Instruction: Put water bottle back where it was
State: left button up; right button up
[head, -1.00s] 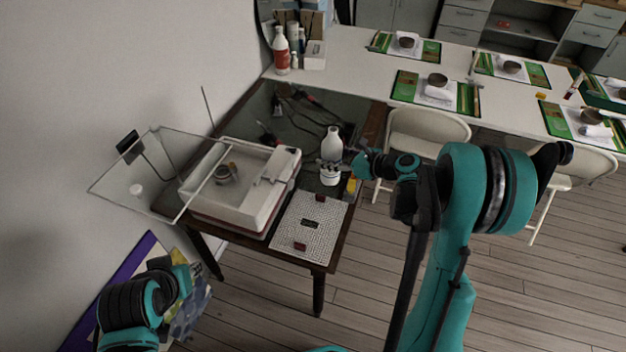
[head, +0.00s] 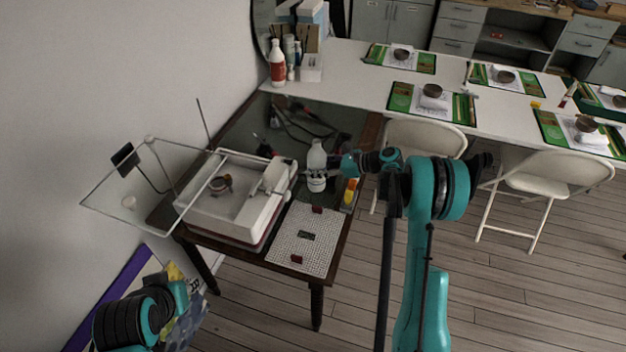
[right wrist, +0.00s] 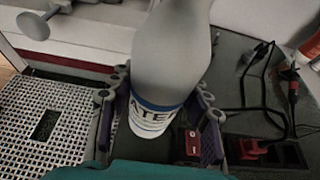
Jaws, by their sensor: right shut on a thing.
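The water bottle (head: 316,163) is white-grey with a printed label band near its lower part. It is upright at the right side of the dark table (head: 238,128), beside the white machine. My right gripper (head: 318,176) is shut around its label area, reaching in from the right. In the right wrist view, the bottle (right wrist: 170,70) is between the two fingers of my right gripper (right wrist: 160,118). Whether its base touches the table is hidden. My left arm shows at the lower left, but its fingers cannot be made out.
The white machine (head: 222,213) with a raised clear lid (head: 135,190) stands left of the bottle. A perforated white mat (head: 315,257) lies in front, with yellow-orange items (head: 350,192) to the right. Cables (right wrist: 262,90) and a dark power strip lie behind. Folding chairs (head: 545,180) stand right.

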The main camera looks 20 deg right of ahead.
jog(key=shift+x, duration=0.85)
notch_tip(320, 180, down, 4)
jog(key=shift+d+f+b, duration=0.1)
jog(key=shift+f+b, duration=0.1)
jog(key=shift+b, duration=0.8)
jog(key=shift+r, duration=0.1)
jog(key=o, duration=1.3)
